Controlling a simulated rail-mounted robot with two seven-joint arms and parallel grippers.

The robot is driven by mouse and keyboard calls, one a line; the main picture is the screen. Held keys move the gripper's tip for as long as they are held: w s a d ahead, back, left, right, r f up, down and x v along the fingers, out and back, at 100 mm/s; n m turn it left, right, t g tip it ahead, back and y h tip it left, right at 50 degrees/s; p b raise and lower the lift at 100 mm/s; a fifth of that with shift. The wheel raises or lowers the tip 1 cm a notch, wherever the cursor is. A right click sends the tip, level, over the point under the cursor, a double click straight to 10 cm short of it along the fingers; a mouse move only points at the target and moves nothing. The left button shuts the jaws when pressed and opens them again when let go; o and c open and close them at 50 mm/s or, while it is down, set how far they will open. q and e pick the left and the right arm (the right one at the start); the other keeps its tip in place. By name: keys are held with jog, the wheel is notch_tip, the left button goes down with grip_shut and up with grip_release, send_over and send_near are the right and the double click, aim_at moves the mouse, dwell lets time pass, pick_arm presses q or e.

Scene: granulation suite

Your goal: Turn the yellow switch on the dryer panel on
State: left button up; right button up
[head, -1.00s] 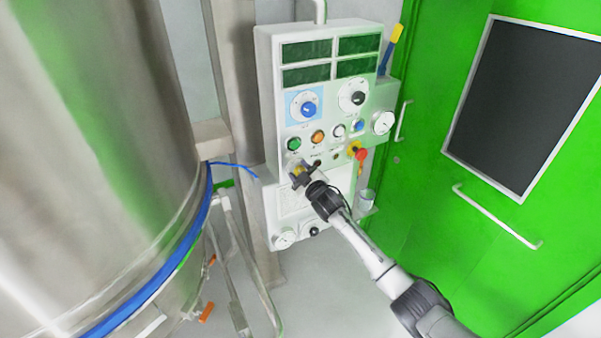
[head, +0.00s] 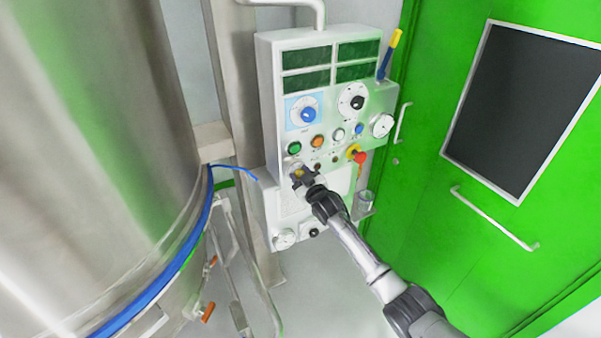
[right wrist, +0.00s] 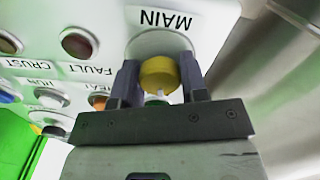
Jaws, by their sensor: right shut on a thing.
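The white dryer panel (head: 270,90) stands in the middle of the head view. The yellow switch (right wrist: 158,76) sits on a round plate labelled MAIN (right wrist: 165,42) in the right wrist view, where the panel appears upside down. My right gripper (right wrist: 158,82) is shut on the yellow switch, with one dark finger on each side of it. In the head view my right gripper (head: 299,177) is at the panel's lower left and hides most of the switch. A pale mark shows on the knob's lower edge. My left gripper is not in view.
A green button (head: 294,148), an orange button (head: 318,141) and a red emergency knob (head: 360,157) are close above and right of my gripper. A steel vessel (head: 90,120) fills the left side. A green door (head: 430,200) is at right.

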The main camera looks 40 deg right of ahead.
jog(key=m+p, duration=0.1)
jog(key=m, duration=0.2)
jog(key=shift+r+m, duration=0.1)
jog(key=shift+m, duration=0.2)
jog(key=m+p, duration=0.1)
jog(key=m, duration=0.2)
jog(key=shift+m, duration=0.4)
jog(key=shift+m+p, duration=0.3)
jog(key=o, duration=0.9)
jog(key=shift+o, duration=0.2)
jog(key=shift+s, duration=0.1)
